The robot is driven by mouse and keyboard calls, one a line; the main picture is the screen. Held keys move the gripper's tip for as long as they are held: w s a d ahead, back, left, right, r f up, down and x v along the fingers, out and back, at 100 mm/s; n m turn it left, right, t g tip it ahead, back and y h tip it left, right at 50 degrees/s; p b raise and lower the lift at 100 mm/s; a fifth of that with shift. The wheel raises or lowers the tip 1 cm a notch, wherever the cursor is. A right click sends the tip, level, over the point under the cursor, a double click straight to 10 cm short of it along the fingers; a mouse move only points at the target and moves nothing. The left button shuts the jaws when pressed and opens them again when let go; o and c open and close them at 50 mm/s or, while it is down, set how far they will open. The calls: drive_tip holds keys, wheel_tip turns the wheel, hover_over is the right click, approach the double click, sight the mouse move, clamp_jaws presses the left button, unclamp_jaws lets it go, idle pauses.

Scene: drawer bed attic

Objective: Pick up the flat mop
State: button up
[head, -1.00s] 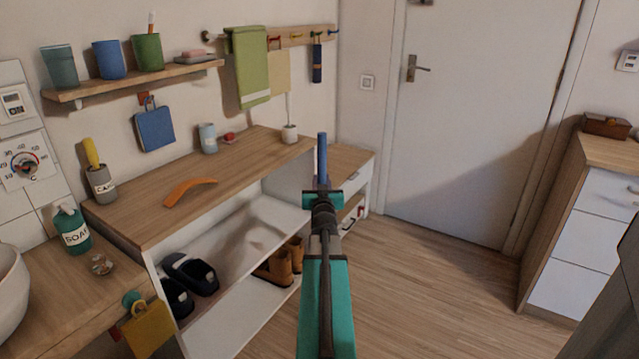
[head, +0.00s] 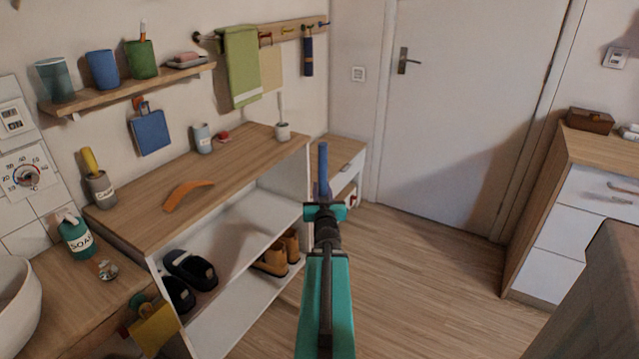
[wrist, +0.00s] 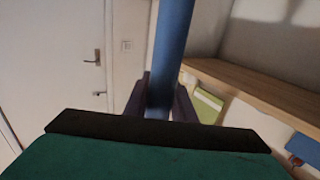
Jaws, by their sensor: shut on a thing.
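My gripper (head: 325,208) is in the middle of the head view, at the end of my teal arm. It is shut on a blue pole, the handle of the flat mop (head: 323,170), which stands up from the jaws. In the wrist view the blue handle (wrist: 170,60) runs up between the dark fingers (wrist: 158,100). The mop's head does not show in either view; the lower part is hidden behind my arm or out of frame.
A wooden bench (head: 235,180) with shoes (head: 190,268) on its shelf stands to the left. A low cabinet (head: 340,160) is behind the gripper. A white door (head: 465,100) is at the back, and a drawer unit (head: 570,215) at the right. The wooden floor (head: 430,270) between is clear.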

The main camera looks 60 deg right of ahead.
drive_tip(key=shift+s+a+r+p, duration=0.35)
drive_tip(key=shift+s+a+p, duration=0.25)
drive_tip(key=shift+p, duration=2.6)
drive_tip(key=shift+s+a+p, duration=0.15)
drive_tip(key=shift+s+p, duration=0.2)
drive_tip(key=shift+p, duration=0.9)
drive_tip(key=s+a+p, duration=0.1)
drive_tip(key=s+p, duration=0.1)
drive_tip(key=p, duration=0.1)
drive_tip(key=s+a+p, duration=0.2)
drive_tip(key=p, duration=0.2)
drive_tip(key=shift+a+r, duration=0.1)
drive_tip(key=shift+a, duration=0.05)
drive_tip(key=shift+s, duration=0.1)
drive_tip(key=o, duration=0.4)
